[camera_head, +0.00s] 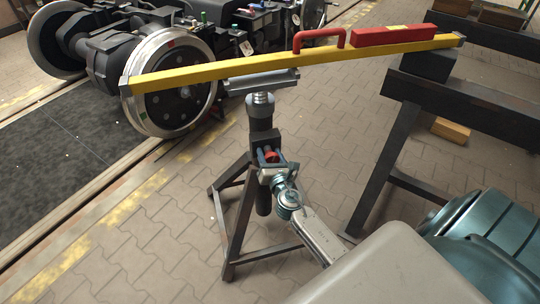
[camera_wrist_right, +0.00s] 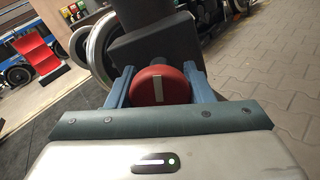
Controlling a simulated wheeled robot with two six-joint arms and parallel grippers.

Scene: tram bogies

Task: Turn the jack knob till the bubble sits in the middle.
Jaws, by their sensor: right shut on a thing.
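The red jack knob (camera_wrist_right: 162,84) sits between the two fingers of my right gripper (camera_wrist_right: 163,88) in the right wrist view, with a pale line standing upright on its face. In the head view the right gripper (camera_head: 274,164) is shut on the knob (camera_head: 271,156), on the side of the dark jack stand (camera_head: 262,116). A yellow beam (camera_head: 260,70) rests across the jack's top plate and a dark trestle. On it lies a red level (camera_head: 393,36) with a small yellow patch on top; the bubble is too small to read. My left gripper is not in view.
A wheelset with a large wheel (camera_head: 172,88) stands on the left behind the beam's left end. The dark trestle (camera_head: 430,68) stands on the right, with a wooden block (camera_head: 451,130) on the paving by it. Open paving surrounds the jack's legs.

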